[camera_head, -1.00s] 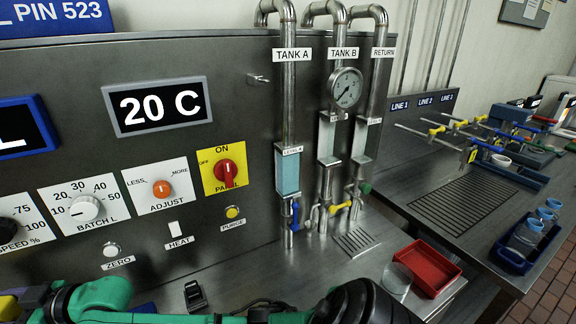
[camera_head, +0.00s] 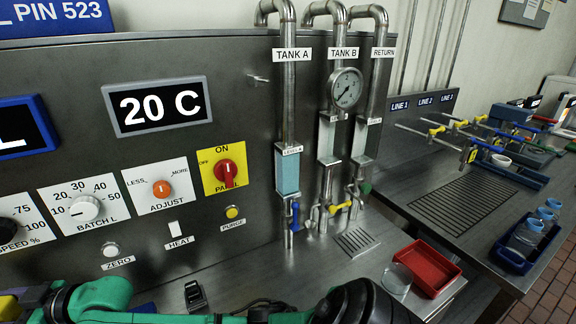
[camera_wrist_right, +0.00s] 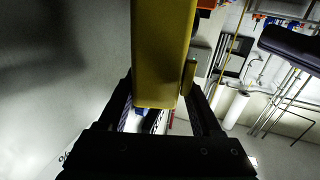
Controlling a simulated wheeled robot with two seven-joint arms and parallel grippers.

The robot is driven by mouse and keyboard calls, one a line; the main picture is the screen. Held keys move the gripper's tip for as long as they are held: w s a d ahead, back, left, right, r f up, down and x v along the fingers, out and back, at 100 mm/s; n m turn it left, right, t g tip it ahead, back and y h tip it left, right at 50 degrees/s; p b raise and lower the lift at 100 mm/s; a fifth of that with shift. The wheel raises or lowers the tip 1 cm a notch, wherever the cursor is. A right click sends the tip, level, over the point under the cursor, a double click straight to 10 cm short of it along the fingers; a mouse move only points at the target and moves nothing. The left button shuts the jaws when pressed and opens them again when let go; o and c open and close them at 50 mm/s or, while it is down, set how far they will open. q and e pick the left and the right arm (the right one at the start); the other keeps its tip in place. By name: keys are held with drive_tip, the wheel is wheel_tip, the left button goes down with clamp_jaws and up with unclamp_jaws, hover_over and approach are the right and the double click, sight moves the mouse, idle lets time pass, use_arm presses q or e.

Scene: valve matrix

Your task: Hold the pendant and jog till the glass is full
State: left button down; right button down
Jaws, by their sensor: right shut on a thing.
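In the right wrist view, a yellow block-shaped body, which looks like the pendant (camera_wrist_right: 163,45), is held between the dark fingers of my right gripper (camera_wrist_right: 163,88). Its face with any buttons cannot be seen. In the head view, the sight glass under TANK A (camera_head: 288,172) shows pale blue content over most of its height. The sight glass under TANK B (camera_head: 326,137) looks greyish, its level unclear. My left gripper is not visible.
The steel panel carries a 20 C display (camera_head: 157,105), a red ON/OFF knob (camera_head: 227,172) and a batch dial (camera_head: 84,208). A blue-handled valve (camera_head: 294,215) sits below TANK A. The red tray (camera_head: 428,265) is at the bench edge. A blue rack (camera_head: 517,258) stands at right.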

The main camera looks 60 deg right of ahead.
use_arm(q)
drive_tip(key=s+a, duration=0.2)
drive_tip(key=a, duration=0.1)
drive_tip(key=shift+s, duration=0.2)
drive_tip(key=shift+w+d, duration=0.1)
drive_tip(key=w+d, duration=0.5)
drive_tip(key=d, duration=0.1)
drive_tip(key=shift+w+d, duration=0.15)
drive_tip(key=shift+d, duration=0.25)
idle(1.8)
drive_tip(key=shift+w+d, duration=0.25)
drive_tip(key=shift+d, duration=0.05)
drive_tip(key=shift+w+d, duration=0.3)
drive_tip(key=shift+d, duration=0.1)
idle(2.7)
